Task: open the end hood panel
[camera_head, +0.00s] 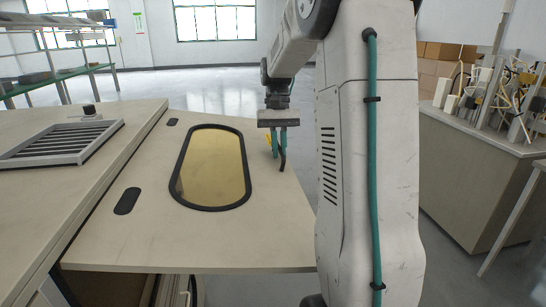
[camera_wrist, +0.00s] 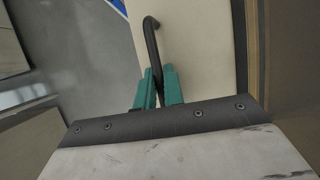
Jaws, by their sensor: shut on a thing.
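The end hood panel (camera_head: 130,235) is a beige board with a dark-framed amber window (camera_head: 212,168). It extends right from the beige cabinet top, and a dark opening shows under its near edge. Its black curved handle (camera_head: 283,160) is at the panel's right side. My gripper (camera_head: 279,146) has teal fingers, closed around the handle. In the wrist view my gripper (camera_wrist: 159,88) has the black handle (camera_wrist: 152,38) between its fingers, with the beige panel (camera_wrist: 200,40) behind. The handle's lower part is hidden by the fingers.
The cabinet top (camera_head: 50,190) at left carries a grey slatted vent (camera_head: 60,143). A bench (camera_head: 470,165) with cluttered parts stands at right, with cardboard boxes (camera_head: 435,75) behind. A shelf rack (camera_head: 60,70) is at the back left. The floor (camera_head: 200,90) beyond the panel is clear.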

